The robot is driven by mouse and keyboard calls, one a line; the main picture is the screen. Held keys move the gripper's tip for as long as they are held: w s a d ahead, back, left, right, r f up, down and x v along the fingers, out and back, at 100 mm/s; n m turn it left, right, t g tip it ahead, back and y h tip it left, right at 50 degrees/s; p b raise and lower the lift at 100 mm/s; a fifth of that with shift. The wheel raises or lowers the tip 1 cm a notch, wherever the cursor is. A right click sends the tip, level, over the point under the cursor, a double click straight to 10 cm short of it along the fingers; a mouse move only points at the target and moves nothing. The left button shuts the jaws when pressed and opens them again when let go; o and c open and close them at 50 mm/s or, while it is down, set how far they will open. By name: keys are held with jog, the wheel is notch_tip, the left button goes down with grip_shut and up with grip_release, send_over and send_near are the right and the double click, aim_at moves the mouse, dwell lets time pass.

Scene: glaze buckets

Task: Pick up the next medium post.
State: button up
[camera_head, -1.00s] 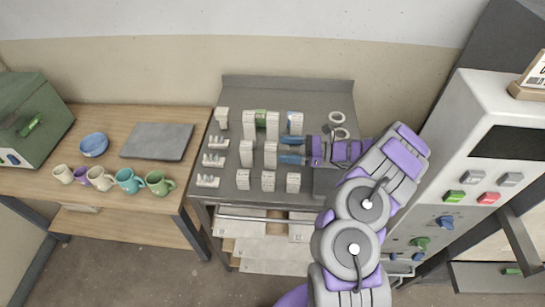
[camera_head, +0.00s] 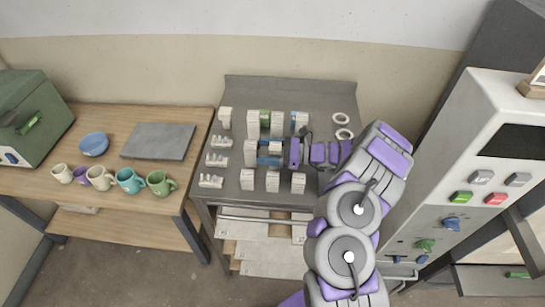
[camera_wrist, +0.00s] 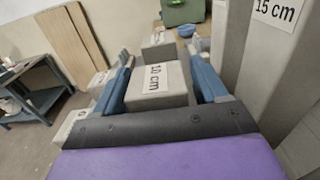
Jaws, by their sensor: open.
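My gripper (camera_head: 264,153) is open over the middle row of posts, its two blue fingers pointing left. In the wrist view, a pale grey post labelled "10 cm" (camera_wrist: 157,84) stands between the blue fingers, with a finger on each side; contact cannot be told. In the head view this post (camera_head: 275,148) is partly covered by the gripper. Another post of the middle row (camera_head: 250,152) stands just left of the fingertips and shows beyond the labelled one in the wrist view (camera_wrist: 158,48).
Taller posts (camera_head: 253,122), one labelled "15 cm" (camera_wrist: 275,12), stand close behind the gripper. Shorter posts (camera_head: 272,181) stand in front. Small pronged pieces (camera_head: 216,160) line the grey table's left side; two white rings (camera_head: 341,117) lie at back right. A kiln-like cabinet (camera_head: 470,160) stands right.

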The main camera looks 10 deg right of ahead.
jog(key=shift+d, duration=0.6)
jog(key=c, duration=0.4)
jog(key=shift+d, duration=0.2)
jog(key=shift+c, duration=1.3)
jog(key=shift+a, duration=0.5)
jog(key=c, duration=0.5)
jog(key=shift+c, duration=0.6)
